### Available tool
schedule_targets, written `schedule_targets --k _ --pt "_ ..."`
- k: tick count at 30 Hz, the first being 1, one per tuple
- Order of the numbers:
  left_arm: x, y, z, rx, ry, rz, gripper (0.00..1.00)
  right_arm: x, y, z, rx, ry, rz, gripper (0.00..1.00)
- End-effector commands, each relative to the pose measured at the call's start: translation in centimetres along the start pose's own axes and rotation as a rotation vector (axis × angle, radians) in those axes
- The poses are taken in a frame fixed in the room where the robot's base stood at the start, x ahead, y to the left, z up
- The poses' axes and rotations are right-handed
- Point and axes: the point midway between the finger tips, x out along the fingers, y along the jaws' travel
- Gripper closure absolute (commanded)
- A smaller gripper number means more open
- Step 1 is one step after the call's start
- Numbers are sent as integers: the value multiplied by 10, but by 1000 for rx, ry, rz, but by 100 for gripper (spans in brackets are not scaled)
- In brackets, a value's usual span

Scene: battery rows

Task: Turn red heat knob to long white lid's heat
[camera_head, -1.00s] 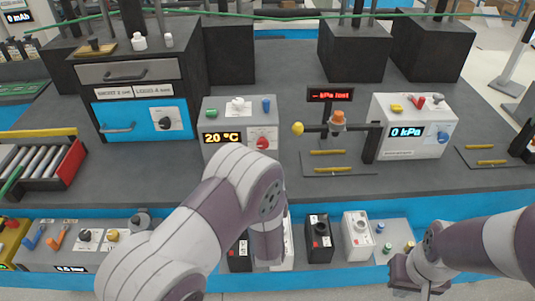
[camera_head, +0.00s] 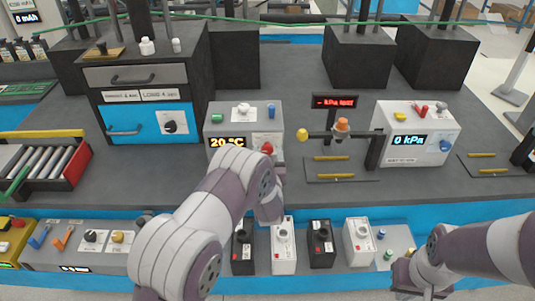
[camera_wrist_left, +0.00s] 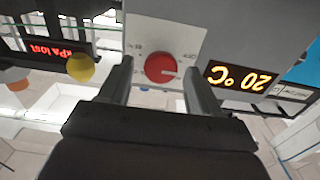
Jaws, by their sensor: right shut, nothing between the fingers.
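The red heat knob (camera_head: 267,148) is on the front of a grey box with a lit "20 °C" display (camera_head: 228,142). In the left wrist view the round knob (camera_wrist_left: 160,68) sits on a white dial plate (camera_wrist_left: 165,40), its marks too small to read. My left gripper (camera_wrist_left: 157,72) is open, with a finger on either side of the knob; contact cannot be told. My right gripper (camera_head: 418,287) is shut and empty at the lower right. White battery-like blocks (camera_head: 283,250) stand beside black ones (camera_head: 321,248) on the front shelf. I cannot tell which thing is the long white lid.
A dark cabinet with a blue door (camera_head: 140,120) and two small label cards (camera_head: 160,94) stands at left. A box showing "0 kPa" (camera_head: 415,140) stands at right. A yellow ball-ended lever (camera_head: 302,135) is close right of the knob. The grey counter (camera_head: 420,190) is clear in front.

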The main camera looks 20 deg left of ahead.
Motion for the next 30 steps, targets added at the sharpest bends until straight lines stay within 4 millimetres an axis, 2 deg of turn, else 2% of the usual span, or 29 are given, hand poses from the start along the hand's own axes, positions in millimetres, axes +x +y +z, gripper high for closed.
schedule_targets --k 1,3,5,17,30 --pt "0 0 0 0 0 0 50 0 0 0 0 0 0 100" --pt "0 0 0 0 0 0 72 0 0 0 0 0 0 100" --pt "0 0 0 0 0 0 90 0 0 0 0 0 0 100" --pt "0 0 1 60 0 0 90 3 0 0 0 0 0 100" --pt "0 2 1 413 1 0 90 14 0 2 0 0 0 100"
